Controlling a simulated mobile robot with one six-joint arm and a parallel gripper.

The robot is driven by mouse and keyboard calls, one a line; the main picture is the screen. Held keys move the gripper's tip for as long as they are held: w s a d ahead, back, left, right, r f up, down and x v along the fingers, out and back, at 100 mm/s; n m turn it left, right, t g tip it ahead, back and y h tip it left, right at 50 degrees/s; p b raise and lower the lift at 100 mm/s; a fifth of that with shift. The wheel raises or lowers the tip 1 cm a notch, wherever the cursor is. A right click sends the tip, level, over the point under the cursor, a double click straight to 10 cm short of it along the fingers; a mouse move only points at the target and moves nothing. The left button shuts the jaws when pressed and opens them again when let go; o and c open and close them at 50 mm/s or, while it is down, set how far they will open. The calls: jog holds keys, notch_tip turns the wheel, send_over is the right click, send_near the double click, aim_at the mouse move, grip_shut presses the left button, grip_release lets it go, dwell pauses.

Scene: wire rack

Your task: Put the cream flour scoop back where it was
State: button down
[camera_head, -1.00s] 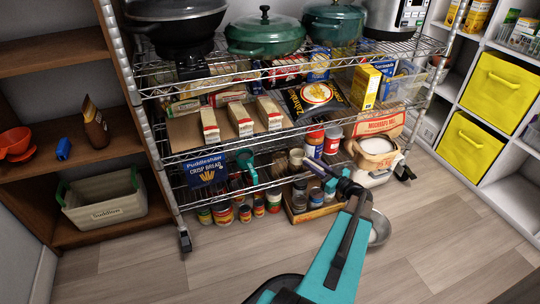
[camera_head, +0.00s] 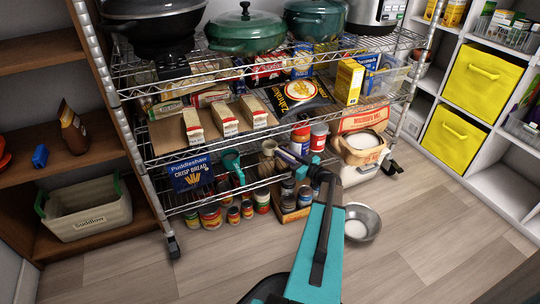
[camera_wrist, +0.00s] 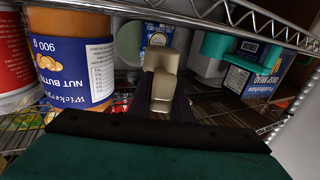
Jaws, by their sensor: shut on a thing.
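The cream flour scoop (camera_wrist: 163,88) is between the dark fingers of my gripper (camera_wrist: 160,108) in the wrist view. My gripper is shut on it, and a blocky cream part points away from me. In the head view the scoop (camera_head: 268,147) shows small and partly hidden at the lower wire shelf, at the end of my gripper (camera_head: 280,152). A nut butter jar (camera_wrist: 72,58) stands left of the scoop in the wrist view. A teal scoop or cup (camera_wrist: 238,48) is to the right, apart from it. Whether the scoop touches a support is unclear.
The wire rack's shelf edge (camera_wrist: 215,22) crosses above the gripper. A crisp bread box (camera_head: 191,173) stands left on the lower shelf. An open bag of white powder (camera_head: 362,148) is to the right. A metal bowl (camera_head: 362,222) sits on clear floor beside my arm.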

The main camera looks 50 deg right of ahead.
aim_at(271, 152)
jog(key=w, duration=0.2)
jog(key=w+b, duration=0.1)
jog(key=w, duration=0.2)
jog(key=w+b, duration=0.1)
jog(key=w, duration=0.2)
jog(key=shift+d+f, duration=0.15)
jog(key=shift+f, duration=0.2)
jog(key=shift+f+b, duration=1.05)
jog(key=shift+f, duration=0.7)
jog(key=shift+f+b, duration=0.2)
jog(key=shift+b, duration=0.1)
jog(key=c, duration=1.6)
grip_release()
jog(key=shift+r+p, duration=0.2)
jog(key=shift+p, duration=0.1)
jog(key=shift+s, duration=0.2)
jog(key=s+p, duration=0.3)
jog(key=s, duration=0.8)
jog(key=shift+s+f, duration=0.1)
jog(key=shift+s, duration=0.2)
